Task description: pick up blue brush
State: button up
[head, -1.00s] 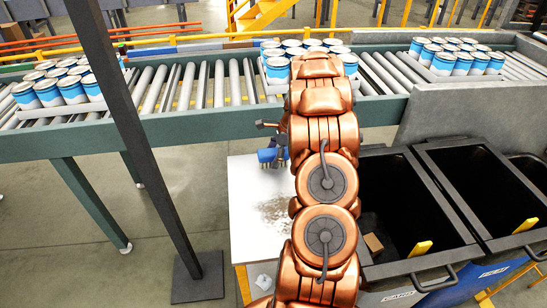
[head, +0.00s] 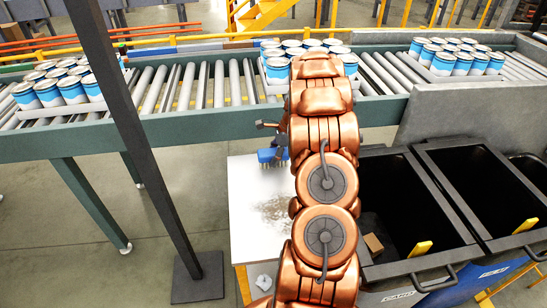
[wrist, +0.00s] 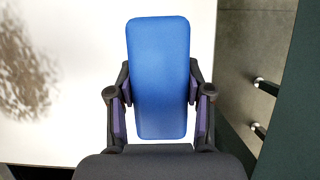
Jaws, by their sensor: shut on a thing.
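The blue brush (wrist: 158,70) sits between the two fingers of my gripper (wrist: 159,105) in the wrist view, its flat blue back facing the camera. The fingers touch it on both sides. In the head view the brush (head: 267,156) shows left of my copper arm, over the far part of the white table (head: 250,210). My gripper (head: 280,148) is partly hidden behind the arm there. I cannot tell whether the bristles touch the table top.
The roller conveyor (head: 200,130) with trays of cans runs behind. Dark open bins (head: 415,165) stand right; a dark post (head: 130,120) stands left.

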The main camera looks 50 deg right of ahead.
aim_at(271, 152)
jog(key=shift+r, duration=0.15)
jog(key=shift+r+b, duration=0.75)
jog(key=shift+r, duration=0.85)
jog(key=shift+s+a+r, duration=0.1)
jog(key=shift+r, duration=0.15)
jog(key=s+a+b, duration=0.1)
jog(key=s+a, duration=0.2)
jog(key=a, duration=0.1)
jog(key=s+a+r+b, duration=0.1)
jog(key=s+a, duration=0.2)
jog(key=a, duration=0.1)
jog(key=s+a+b, duration=0.1)
jog(key=s+a, duration=0.2)
jog(key=a, duration=0.1)
jog(key=shift+s+a+r+b, duration=0.15)
jog(key=shift+s+r+b, duration=0.1)
jog(key=shift+s+b, duration=0.15)
jog(key=o, duration=0.6)
jog(key=c, duration=0.4)
